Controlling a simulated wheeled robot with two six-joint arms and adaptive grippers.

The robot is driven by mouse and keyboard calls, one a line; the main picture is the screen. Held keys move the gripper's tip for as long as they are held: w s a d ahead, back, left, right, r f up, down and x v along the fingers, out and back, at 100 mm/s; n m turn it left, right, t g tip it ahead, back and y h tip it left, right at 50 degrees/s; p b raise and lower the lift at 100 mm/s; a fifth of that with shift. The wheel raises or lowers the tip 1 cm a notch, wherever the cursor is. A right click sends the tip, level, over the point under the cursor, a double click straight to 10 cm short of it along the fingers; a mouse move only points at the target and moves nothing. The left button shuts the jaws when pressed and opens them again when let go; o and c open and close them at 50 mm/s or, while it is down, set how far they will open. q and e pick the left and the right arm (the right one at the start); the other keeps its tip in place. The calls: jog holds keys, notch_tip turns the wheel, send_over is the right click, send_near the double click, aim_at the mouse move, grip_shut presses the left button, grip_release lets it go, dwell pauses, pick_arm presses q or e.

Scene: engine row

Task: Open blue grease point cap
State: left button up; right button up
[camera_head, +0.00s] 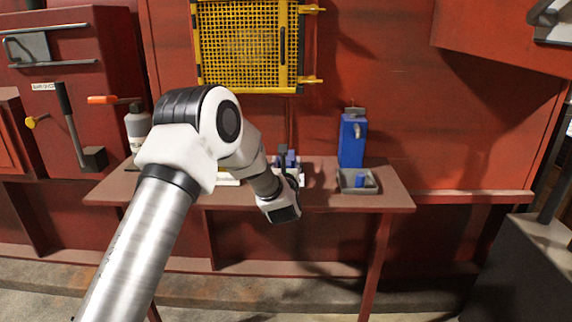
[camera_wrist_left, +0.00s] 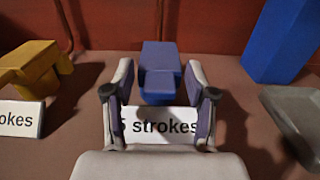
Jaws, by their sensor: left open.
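The blue grease point (camera_wrist_left: 160,62) is a squat blue block, with a lighter lower part facing me, in the middle of the left wrist view. I cannot make out a separate cap edge on it. It also shows in the head view (camera_head: 291,160), partly hidden by my left arm. My left gripper (camera_wrist_left: 160,80) is open, with one finger on each side of the blue block. It looks apart from the block, and I see nothing held. A white label (camera_wrist_left: 152,126) reading "5 strokes", partly covered by a finger, stands in front of the block. My right gripper is not in view.
A yellow grease point (camera_wrist_left: 36,68) with its own label (camera_wrist_left: 20,117) stands to the left. A tall blue box (camera_head: 352,140) and a grey tray (camera_head: 371,188) stand to the right on the red bench (camera_head: 397,200). A grey bottle (camera_head: 138,124) stands at the bench's left.

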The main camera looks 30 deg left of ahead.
pick_arm(q)
grip_shut()
